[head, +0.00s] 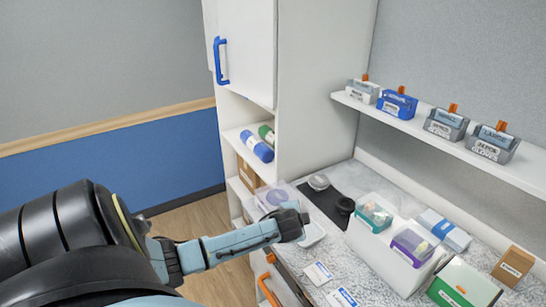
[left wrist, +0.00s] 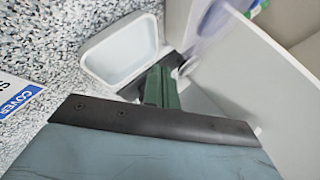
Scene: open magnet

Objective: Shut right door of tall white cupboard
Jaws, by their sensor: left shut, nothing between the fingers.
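The tall white cupboard (head: 318,70) stands at the back, left of the counter. Its right door (head: 250,50) is a white panel with a blue handle (head: 220,61) near its left edge. The door looks shut or almost shut; I cannot tell whether it is flush. My left gripper (head: 295,218) is shut and empty, low in front of the cupboard by the counter's left edge, well below the door and apart from it. It also shows in the left wrist view (left wrist: 163,88), close to a small white tray (left wrist: 122,52). My right gripper is out of view.
Open shelves below the door hold blue and green rolls (head: 257,146). The speckled counter (head: 385,287) carries bins, boxes and cards. A wall shelf (head: 425,125) with labelled bins is at right. Floor (head: 195,217) is clear left of the cupboard.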

